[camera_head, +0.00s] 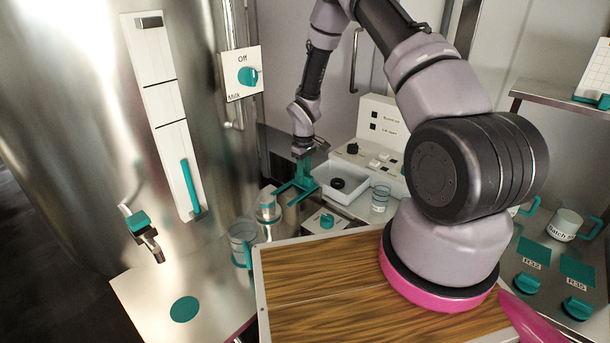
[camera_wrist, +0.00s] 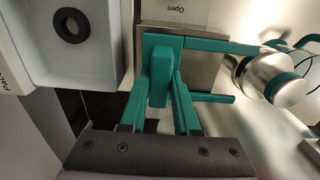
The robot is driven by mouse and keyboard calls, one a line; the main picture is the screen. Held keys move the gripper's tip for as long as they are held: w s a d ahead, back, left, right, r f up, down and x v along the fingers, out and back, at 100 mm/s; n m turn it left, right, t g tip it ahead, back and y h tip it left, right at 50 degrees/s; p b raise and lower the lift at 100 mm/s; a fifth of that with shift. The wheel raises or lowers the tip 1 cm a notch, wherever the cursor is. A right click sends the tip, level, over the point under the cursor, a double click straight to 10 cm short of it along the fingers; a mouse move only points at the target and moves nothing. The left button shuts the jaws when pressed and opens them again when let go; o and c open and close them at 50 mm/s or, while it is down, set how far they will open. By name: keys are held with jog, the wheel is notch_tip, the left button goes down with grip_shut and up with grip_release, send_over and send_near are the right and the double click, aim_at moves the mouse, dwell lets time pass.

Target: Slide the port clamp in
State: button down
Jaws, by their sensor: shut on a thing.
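The teal port clamp (camera_head: 296,191) is a flat fork with two prongs. My gripper (camera_head: 303,168) is shut on its upright grip, which shows between the teal fingers (camera_wrist: 160,90) in the wrist view. In the wrist view the clamp's prongs (camera_wrist: 220,46) point right, toward a round metal port fitting (camera_wrist: 262,76). The fitting also shows left of the clamp in the head view (camera_head: 267,211). The prong ends are close to the fitting; I cannot tell whether they touch it. The fingers hide part of the clamp's back.
A white tray (camera_head: 350,197) with a black ring (camera_head: 338,183) stands right of the clamp. A small panel with a teal knob (camera_head: 327,221) and clear cups (camera_head: 380,198) are near. A large steel vat (camera_head: 90,120) fills the left. A wooden board (camera_head: 320,290) lies in front.

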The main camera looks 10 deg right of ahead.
aim_at(289, 195)
jog(key=s+a, duration=0.1)
jog(key=a, duration=0.1)
jog(key=s+a, duration=0.3)
jog(key=a, duration=0.1)
jog(key=shift+s, duration=0.2)
jog(key=c, duration=0.6)
grip_release()
jog(key=shift+a, duration=0.15)
jog(key=shift+c, duration=0.2)
jog(key=shift+r, duration=0.3)
notch_tip(289, 195, up, 10)
jog(key=shift+r, duration=0.15)
